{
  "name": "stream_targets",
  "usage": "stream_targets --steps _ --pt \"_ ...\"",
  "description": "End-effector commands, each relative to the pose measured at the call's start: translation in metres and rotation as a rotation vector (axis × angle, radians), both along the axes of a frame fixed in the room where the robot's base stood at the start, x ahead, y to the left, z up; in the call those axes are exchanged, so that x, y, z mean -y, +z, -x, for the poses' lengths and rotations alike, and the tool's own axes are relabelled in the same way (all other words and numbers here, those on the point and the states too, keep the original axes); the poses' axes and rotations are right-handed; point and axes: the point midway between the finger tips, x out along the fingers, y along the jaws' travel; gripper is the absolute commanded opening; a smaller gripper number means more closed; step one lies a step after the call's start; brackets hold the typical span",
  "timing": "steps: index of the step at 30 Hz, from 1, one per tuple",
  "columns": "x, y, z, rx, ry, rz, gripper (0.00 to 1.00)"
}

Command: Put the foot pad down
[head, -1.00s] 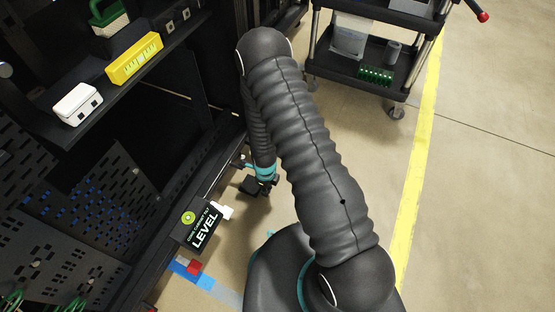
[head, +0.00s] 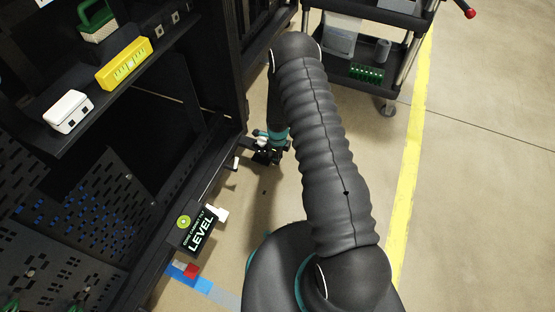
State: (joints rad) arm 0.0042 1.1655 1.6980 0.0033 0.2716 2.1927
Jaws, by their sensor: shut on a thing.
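My gripper (head: 265,148) is low beside the right side of the black rack, just above or at floor level. It is shut on a small dark piece, the foot pad (head: 267,158), which is mostly hidden among the fingers. I cannot tell whether the pad touches the floor. The rack's lower edge is just left of the gripper.
A "LEVEL" sign (head: 196,231) is at the rack's lower front corner. Blue tape (head: 196,283) and a red block (head: 191,271) lie below it. A cart (head: 370,60) stands upper right. Floor right of the yellow line is clear.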

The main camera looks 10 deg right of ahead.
Motion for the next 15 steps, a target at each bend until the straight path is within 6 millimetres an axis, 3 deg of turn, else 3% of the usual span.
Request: stream_targets --steps 3,15 --pt "-0.0018 -0.0117 0.0037 -0.006 0.002 0.000 0.00" --pt "-0.0021 -0.0164 0.0036 -0.005 0.002 0.000 0.00"
